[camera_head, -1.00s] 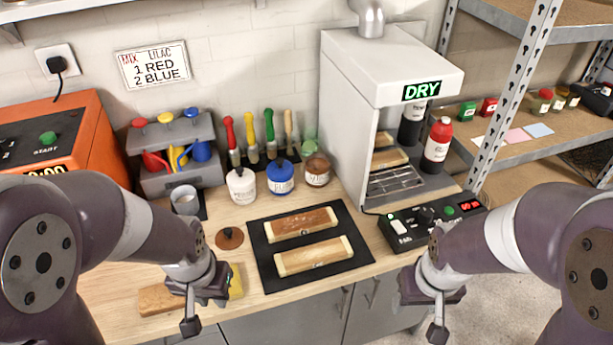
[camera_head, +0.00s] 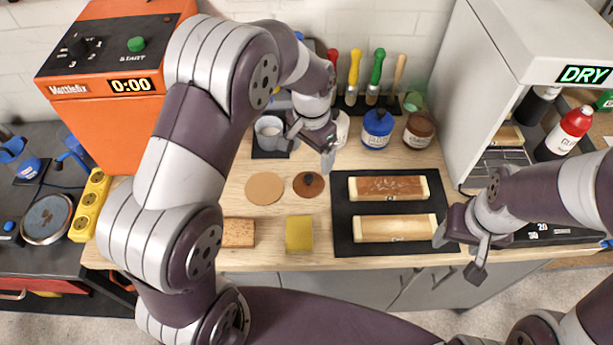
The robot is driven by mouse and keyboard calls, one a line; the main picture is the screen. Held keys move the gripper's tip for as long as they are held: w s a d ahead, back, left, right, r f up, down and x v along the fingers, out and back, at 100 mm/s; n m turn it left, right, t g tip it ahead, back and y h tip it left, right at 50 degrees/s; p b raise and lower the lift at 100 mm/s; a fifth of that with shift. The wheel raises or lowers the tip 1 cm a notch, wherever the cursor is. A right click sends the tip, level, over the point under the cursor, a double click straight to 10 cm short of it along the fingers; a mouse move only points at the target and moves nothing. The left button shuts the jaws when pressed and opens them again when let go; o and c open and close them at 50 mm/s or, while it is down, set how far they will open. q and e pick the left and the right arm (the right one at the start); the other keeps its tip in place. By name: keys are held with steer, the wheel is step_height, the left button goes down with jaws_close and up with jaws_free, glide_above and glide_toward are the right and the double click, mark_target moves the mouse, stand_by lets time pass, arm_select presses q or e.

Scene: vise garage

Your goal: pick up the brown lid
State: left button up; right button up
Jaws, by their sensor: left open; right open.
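The brown lid (camera_head: 309,185), a flat round disc with a dark knob, lies on the wooden worktop, left of the black mat (camera_head: 394,215). My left gripper (camera_head: 309,150) is above and behind the lid in the picture, pointing down, open and empty, apart from the lid. My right gripper (camera_head: 458,256) is open and empty at the mat's right front edge. A brown jar (camera_head: 418,130) stands at the back, right of a blue jar (camera_head: 378,129). A white jar is mostly hidden behind my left gripper.
A tan disc (camera_head: 265,188) lies just left of the lid. A cork block (camera_head: 238,233) and a yellow sponge (camera_head: 299,234) lie in front. Two wooden pieces rest on the mat. A grey cup (camera_head: 269,130) stands behind the tan disc. The white dryer (camera_head: 463,90) stands at right.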

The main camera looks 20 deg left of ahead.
mark_target(308, 178)
arm_select(q)
steer(key=f, duration=0.3)
steer(key=w+f, duration=0.1)
steer(key=shift+a+f, duration=0.35)
steer(key=f, duration=0.1)
steer(key=s+f+p, duration=0.1)
steer(key=f, duration=0.2)
steer(key=shift+s+d+p, duration=0.2)
steer(key=shift+s+p, duration=0.1)
steer(key=shift+f, duration=0.25)
steer(key=shift+w+a+f, duration=0.1)
steer(key=shift+w+f, duration=0.1)
steer(key=shift+s+r, duration=0.1)
steer(key=shift+s, duration=0.05)
steer(key=c, duration=1.3)
steer(key=shift+s, duration=0.15)
jaws_close()
